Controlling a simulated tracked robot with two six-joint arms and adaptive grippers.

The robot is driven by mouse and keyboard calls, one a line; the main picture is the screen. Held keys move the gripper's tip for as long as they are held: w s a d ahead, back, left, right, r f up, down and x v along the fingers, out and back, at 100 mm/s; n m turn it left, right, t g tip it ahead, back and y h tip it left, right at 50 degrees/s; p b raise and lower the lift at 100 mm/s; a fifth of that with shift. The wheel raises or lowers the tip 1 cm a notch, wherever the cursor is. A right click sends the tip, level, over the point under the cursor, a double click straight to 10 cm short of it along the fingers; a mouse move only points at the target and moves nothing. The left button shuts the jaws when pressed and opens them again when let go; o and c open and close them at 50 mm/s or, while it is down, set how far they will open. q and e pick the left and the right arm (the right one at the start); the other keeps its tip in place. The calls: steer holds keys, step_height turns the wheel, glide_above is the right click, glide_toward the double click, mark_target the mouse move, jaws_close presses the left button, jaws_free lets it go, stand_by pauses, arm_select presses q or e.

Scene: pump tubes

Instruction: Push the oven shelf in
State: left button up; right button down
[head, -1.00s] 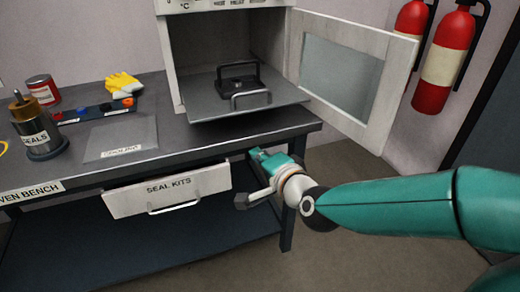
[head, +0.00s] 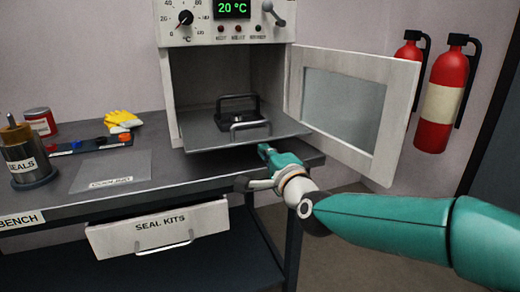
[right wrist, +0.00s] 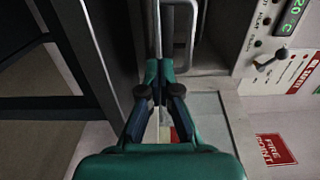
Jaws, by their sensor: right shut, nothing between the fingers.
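The oven shelf (head: 200,140) is a dark grey tray pulled out of the open oven (head: 172,70), sticking out over the bench edge. A metal loop handle (head: 250,127) stands at its front. A black fixture with a handle (head: 236,112) sits on the shelf. My right gripper (head: 264,150) is shut and empty, just in front of and below the shelf's front edge. The right wrist view shows its closed fingers (right wrist: 160,70) pointing toward the shelf edge, with the shelf handle (right wrist: 186,40) beside them. I cannot tell if they touch. My left gripper is not in view.
The oven door (head: 355,100) stands open to the right. The seal kits drawer (head: 160,228) hangs open below the bench. A seals canister (head: 27,158), yellow gloves (head: 123,118) and a cooling plate (head: 112,170) are on the bench. Fire extinguishers (head: 440,95) hang on the right wall.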

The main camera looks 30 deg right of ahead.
mark_target(256, 141)
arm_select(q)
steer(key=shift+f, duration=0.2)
arm_select(e)
steer(key=shift+x, duration=1.85)
